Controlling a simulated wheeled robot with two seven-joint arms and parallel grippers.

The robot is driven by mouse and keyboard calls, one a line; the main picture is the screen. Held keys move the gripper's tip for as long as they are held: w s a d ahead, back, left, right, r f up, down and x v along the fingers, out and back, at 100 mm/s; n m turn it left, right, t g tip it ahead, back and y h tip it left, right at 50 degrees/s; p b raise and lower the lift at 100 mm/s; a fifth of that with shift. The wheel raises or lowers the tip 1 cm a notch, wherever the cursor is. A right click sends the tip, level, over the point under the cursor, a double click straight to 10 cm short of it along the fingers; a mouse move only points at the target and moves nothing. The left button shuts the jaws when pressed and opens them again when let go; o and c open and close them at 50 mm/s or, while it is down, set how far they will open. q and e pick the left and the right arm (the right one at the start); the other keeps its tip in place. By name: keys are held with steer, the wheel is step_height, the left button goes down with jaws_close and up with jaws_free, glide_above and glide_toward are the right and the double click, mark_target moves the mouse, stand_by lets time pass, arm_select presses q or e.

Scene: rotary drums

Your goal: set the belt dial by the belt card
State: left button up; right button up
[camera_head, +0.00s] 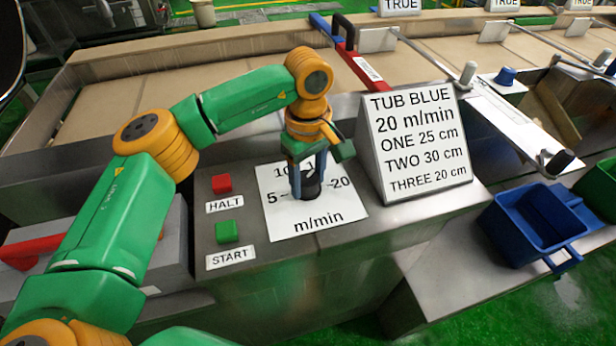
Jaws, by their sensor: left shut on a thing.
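The belt dial is a dark knob (308,186) on a white scale plate (314,214) marked 5, 10, a partly hidden number, 20 and m/min. My left gripper (306,180) points down over the dial and is shut on its knob. The gripper hides the top of the scale, and I cannot tell where the knob points. The belt card (418,143) stands just right of the dial. It reads TUB BLUE, 20 m/min, ONE 25 cm, TWO 30 cm, THREE 20 cm. My right gripper does not show.
Left of the dial are a red HALT button (222,184) and a green START button (228,232). The conveyor belt (250,62) runs behind the console. Blue tubs (530,222) stand at the right.

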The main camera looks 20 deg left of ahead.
mark_target(307, 179)
arm_select(q)
steer(key=m, duration=0.4)
steer(key=shift+m, duration=2.1)
steer(key=o, duration=1.4)
steer(key=shift+c, duration=0.2)
step_height(307, 179, up, 7)
steer(key=shift+r+b, duration=0.1)
steer(key=shift+b, duration=0.25)
